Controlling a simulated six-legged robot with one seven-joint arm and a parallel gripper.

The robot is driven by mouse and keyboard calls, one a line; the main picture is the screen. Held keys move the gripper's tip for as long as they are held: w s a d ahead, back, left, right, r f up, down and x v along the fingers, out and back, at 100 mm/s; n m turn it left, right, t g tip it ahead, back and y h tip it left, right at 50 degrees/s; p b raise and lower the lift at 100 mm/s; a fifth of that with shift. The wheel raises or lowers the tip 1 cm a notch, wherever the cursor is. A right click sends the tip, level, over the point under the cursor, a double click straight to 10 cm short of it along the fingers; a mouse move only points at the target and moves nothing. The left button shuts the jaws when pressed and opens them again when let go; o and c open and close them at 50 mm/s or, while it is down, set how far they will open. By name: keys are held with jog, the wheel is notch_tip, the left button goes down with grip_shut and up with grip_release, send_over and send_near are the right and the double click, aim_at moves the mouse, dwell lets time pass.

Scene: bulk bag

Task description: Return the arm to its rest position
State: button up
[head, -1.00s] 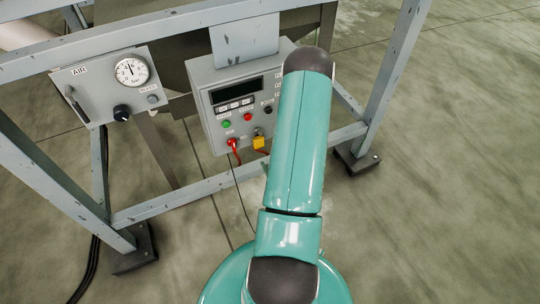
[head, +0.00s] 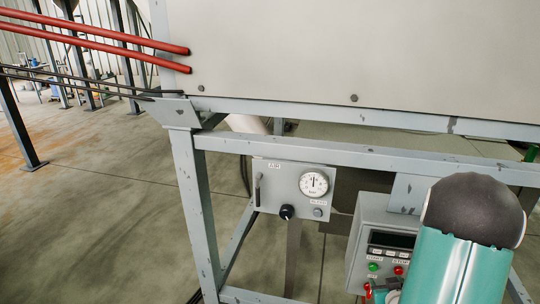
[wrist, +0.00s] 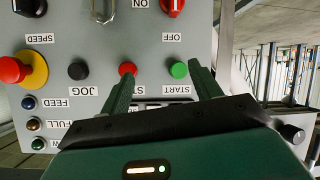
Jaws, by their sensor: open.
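My gripper (wrist: 160,84) is open in the wrist view, with its two green fingers spread and nothing between them. It is in front of a grey control panel (wrist: 100,50) that appears upside down, with START, JOG, SPEED and FEED labels. A red button (wrist: 127,69) and a green button (wrist: 180,70) show near the fingertips; I cannot tell whether the fingers touch the panel. In the head view my teal arm (head: 460,262) rises at the lower right, and the gripper itself is out of that view.
A grey steel frame (head: 190,185) carries a large pale panel (head: 350,60). An AIR gauge box (head: 270,185) and a grey control box (head: 370,230) hang below its rail, close to my arm. Red bars (head: 100,45) jut out at upper left. Open floor (head: 90,210) lies at left.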

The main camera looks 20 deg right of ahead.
jog(key=w+a+r+n+g+y, duration=0.1)
jog(key=w+a+r, duration=0.1)
jog(key=a+r, duration=0.6)
jog(key=w+a+r+g+y, duration=0.1)
jog(key=w+a+r, duration=0.1)
jog(key=a+r, duration=0.6)
jog(key=s+a+r+n+g+y, duration=0.1)
jog(key=s+a+r, duration=0.4)
jog(key=s+a, duration=0.2)
jog(key=s+a+r+n+g+y, duration=0.1)
jog(key=s+a+r, duration=0.4)
jog(key=a, duration=0.5)
jog(key=shift+s+a+g+y, duration=0.4)
jog(key=shift+s+g+y, duration=0.2)
jog(key=shift+s+y, duration=0.3)
jog(key=shift+d, duration=0.15)
